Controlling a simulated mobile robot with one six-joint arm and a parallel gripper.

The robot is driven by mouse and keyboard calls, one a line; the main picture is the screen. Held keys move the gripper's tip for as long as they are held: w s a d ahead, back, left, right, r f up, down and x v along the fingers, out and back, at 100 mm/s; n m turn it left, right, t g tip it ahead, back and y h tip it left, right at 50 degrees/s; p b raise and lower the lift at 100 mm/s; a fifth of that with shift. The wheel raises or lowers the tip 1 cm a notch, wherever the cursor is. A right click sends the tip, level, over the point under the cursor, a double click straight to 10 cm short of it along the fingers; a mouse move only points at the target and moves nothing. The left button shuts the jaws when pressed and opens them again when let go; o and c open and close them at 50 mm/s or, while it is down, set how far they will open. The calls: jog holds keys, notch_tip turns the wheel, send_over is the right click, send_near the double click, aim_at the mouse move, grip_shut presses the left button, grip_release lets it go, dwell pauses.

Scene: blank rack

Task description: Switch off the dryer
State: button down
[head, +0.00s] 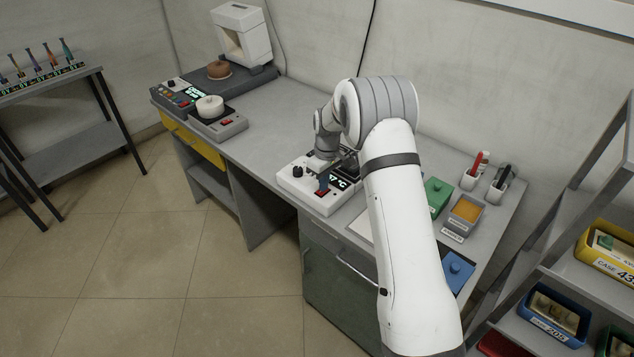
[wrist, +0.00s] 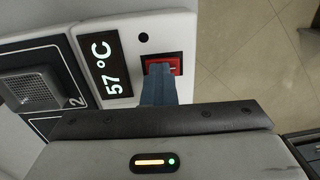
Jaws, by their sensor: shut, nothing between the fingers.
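The dryer (head: 290,182) is a white box on the grey bench with a black knob (head: 297,171). It also shows in the wrist view (wrist: 176,22). Its lit display (wrist: 104,65) reads 57 °C. A red switch (wrist: 176,66) sits beside the display in a dark frame; it also shows in the head view (head: 321,194). My gripper (head: 323,186) is shut and empty, pointing down at the switch. In the wrist view its blue fingertips (wrist: 160,68) overlap the switch and hide part of it. I cannot tell whether they touch it.
A device with a white ring (head: 209,106) stands farther left on the bench. A green box (head: 437,194), an orange-filled tray (head: 466,211) and a blue box (head: 457,270) lie to the right. The bench between the ring device and the dryer is clear.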

jog(key=shift+s+a+f, duration=0.2)
jog(key=shift+s+f, duration=0.3)
jog(key=shift+s, duration=0.05)
jog(key=shift+r, duration=0.15)
notch_tip(320, 180, up, 15)
jog(key=w, duration=0.1)
jog(key=shift+w+d, duration=0.2)
jog(key=shift+d, duration=0.2)
jog(key=s+d+r+m+t, duration=0.1)
jog(key=s+d+r+m, duration=0.15)
jog(key=s+r, duration=0.55)
jog(key=s+d+r+m+t, duration=0.1)
jog(key=s+d+r+m, duration=0.2)
jog(key=s, duration=0.8)
jog(key=s+d+f+m, duration=0.1)
jog(key=s, duration=0.8)
jog(key=s+d+f+m+t, duration=0.1)
jog(key=s+m, duration=0.1)
jog(key=s, duration=0.8)
jog(key=shift+d+t+h, duration=0.3)
jog(key=shift+d, duration=0.05)
